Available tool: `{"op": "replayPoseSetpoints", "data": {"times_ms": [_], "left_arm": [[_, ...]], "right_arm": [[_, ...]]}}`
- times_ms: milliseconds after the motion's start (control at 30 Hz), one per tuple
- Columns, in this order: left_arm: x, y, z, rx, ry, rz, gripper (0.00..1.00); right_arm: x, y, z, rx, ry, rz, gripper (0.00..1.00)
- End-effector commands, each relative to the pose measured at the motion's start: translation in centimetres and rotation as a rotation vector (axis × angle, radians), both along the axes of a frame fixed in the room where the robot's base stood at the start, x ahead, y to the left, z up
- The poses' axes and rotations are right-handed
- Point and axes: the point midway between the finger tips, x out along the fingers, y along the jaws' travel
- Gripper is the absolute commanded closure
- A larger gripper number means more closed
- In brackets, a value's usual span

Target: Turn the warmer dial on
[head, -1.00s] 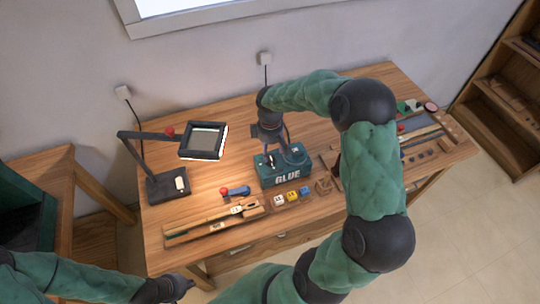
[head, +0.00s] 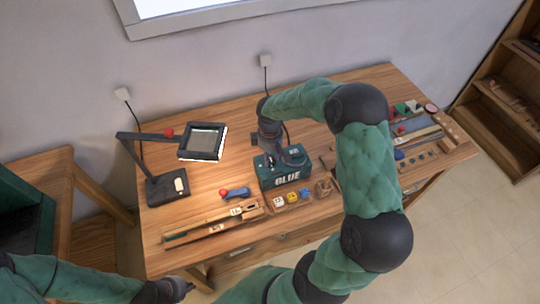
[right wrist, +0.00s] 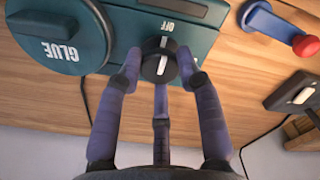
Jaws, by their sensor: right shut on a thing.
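The teal warmer box marked GLUE (head: 285,176) stands on the middle of the workbench. Its black dial (right wrist: 160,62) shows in the right wrist view, with a white line on it roughly in line with the OFF label (right wrist: 168,27). My right gripper (head: 269,160) is at the box's left part; in the right wrist view its purple fingers (right wrist: 160,78) close around the dial. The round GLUE lid (right wrist: 60,35) is beside the dial. My left gripper (head: 182,288) is off the bench's front left; its finger opening is too small to judge.
A lamp with a square head (head: 203,142) stands at the left. A blue-handled tool with a red knob (head: 235,193) lies left of the box. Wooden tools (head: 213,220) lie near the front edge.

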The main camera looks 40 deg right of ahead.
Motion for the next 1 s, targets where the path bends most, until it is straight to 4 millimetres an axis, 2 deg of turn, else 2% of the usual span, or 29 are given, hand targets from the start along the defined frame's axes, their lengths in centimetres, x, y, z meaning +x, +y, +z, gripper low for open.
{"op": "replayPoseSetpoints", "data": {"times_ms": [367, 1000], "left_arm": [[0.0, 0.0, -0.1, 0.0, 0.0, 0.0, 1.0], [0.0, 0.0, -1.1, 0.0, 0.0, 0.0, 1.0]], "right_arm": [[0.0, 0.0, -0.1, 0.0, 0.001, -0.117, 0.96], [0.0, 0.0, -0.1, 0.001, 0.001, -0.696, 0.96]]}}
